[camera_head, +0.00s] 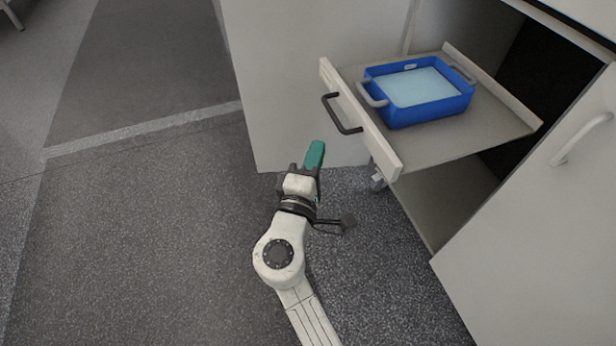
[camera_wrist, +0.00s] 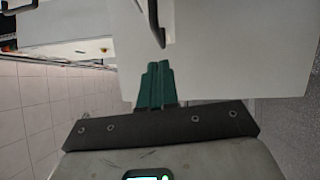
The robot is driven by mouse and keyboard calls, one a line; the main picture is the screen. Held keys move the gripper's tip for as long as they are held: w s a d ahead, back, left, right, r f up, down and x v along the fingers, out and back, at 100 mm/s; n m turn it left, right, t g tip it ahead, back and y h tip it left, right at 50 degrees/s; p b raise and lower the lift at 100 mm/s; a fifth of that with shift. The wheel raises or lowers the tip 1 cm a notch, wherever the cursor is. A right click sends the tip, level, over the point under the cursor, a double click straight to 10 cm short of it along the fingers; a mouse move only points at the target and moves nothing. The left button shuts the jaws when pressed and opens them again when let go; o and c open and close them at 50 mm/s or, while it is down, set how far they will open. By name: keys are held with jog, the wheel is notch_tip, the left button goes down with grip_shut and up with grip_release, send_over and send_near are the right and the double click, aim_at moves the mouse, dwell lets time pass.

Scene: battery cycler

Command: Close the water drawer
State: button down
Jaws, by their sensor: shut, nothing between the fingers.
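The water drawer (camera_head: 500,119) is pulled out of the cabinet at the right of the head view. Its white front (camera_head: 368,128) carries a dark bar handle (camera_head: 340,115). A blue tub (camera_head: 425,115) of pale blue water stands in the drawer. My gripper (camera_head: 315,150) is shut and empty, with green fingertips, in front of and to the left of the drawer front, apart from it. In the wrist view the shut fingers (camera_wrist: 156,82) point toward a white panel, with a dark handle (camera_wrist: 156,22) above them.
An open cabinet door (camera_head: 305,80) stands behind the drawer. Another door (camera_head: 550,210) with a pale handle (camera_head: 580,138) is at the right. A caster (camera_head: 377,178) shows below the drawer front. The grey floor (camera_head: 150,230) to the left is clear.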

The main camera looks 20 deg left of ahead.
aim_at(463, 111)
jog(key=shift+w+d+r, duration=0.15)
jog(key=shift+w+d, duration=0.5)
jog(key=shift+d, duration=0.1)
jog(key=shift+w+d+r, duration=0.1)
jog(key=shift+w+d, duration=0.5)
jog(key=shift+d, duration=0.1)
jog(key=w+d+b, duration=0.1)
jog(key=w+d, duration=0.5)
jog(key=d, duration=0.2)
jog(key=w+d+b, duration=0.2)
jog(key=w+d, duration=0.3)
jog(key=d, duration=0.4)
jog(key=w+d+b, duration=0.1)
jog(key=w+d, duration=0.5)
jog(key=d, duration=0.3)
jog(key=shift+w, duration=0.3)
